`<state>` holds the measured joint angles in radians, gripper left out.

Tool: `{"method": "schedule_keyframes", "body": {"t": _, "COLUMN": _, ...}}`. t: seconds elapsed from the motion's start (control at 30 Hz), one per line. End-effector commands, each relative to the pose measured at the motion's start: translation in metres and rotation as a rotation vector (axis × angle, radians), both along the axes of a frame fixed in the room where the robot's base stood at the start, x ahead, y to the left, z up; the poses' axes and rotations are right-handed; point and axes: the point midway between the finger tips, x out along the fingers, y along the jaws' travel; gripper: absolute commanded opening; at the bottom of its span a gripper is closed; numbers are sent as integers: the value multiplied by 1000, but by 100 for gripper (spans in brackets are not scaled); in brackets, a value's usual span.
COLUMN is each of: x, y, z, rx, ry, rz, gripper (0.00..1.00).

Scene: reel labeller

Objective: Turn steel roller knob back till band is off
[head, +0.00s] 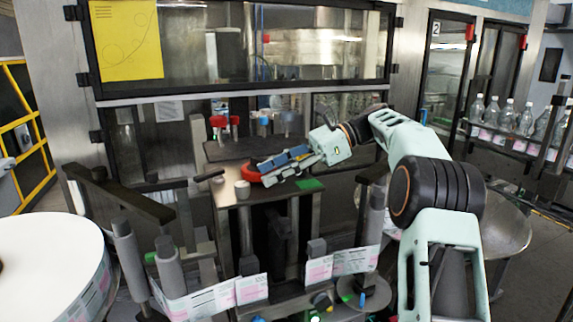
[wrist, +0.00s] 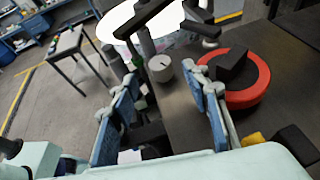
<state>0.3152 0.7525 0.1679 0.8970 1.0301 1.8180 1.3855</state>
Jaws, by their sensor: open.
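A small pale steel knob (head: 242,190) with a dark mark on its top stands upright on the left end of the machine's metal top plate. In the wrist view the knob (wrist: 161,69) shows beyond my fingertips, between their lines. My gripper (head: 268,171) is open, with blue pads, above the plate and to the right of the knob. In the wrist view its fingers (wrist: 162,88) are spread with nothing between them. A white and pink label band (head: 205,301) runs past the grey rollers (head: 168,262) below the plate.
A red round knob with a black grip (wrist: 248,80) sits close by my right finger in the wrist view. Dark bars (head: 130,195) stick out at the left. A large white label reel (head: 45,250) stands at lower left. Bottles (head: 505,115) line the right.

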Motion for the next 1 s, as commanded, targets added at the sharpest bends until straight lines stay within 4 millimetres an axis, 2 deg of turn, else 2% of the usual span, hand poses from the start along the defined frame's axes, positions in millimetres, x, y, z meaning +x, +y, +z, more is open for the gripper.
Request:
{"method": "schedule_keyframes", "body": {"t": 0.1, "x": 2, "y": -18, "z": 7, "rx": 0, "ry": -1, "rz": -1, "gripper": 43}}
{"method": "schedule_keyframes", "body": {"t": 0.4, "x": 4, "y": -38, "z": 16, "rx": 0, "ry": -1, "rz": 0, "gripper": 43}}
{"method": "schedule_keyframes", "body": {"t": 0.83, "x": 4, "y": -39, "z": 15, "rx": -7, "ry": -1, "rz": 0, "gripper": 43}}
{"method": "schedule_keyframes", "body": {"t": 1.0, "x": -1, "y": -32, "z": -2, "rx": -129, "ry": -14, "rz": -22, "gripper": 43}}
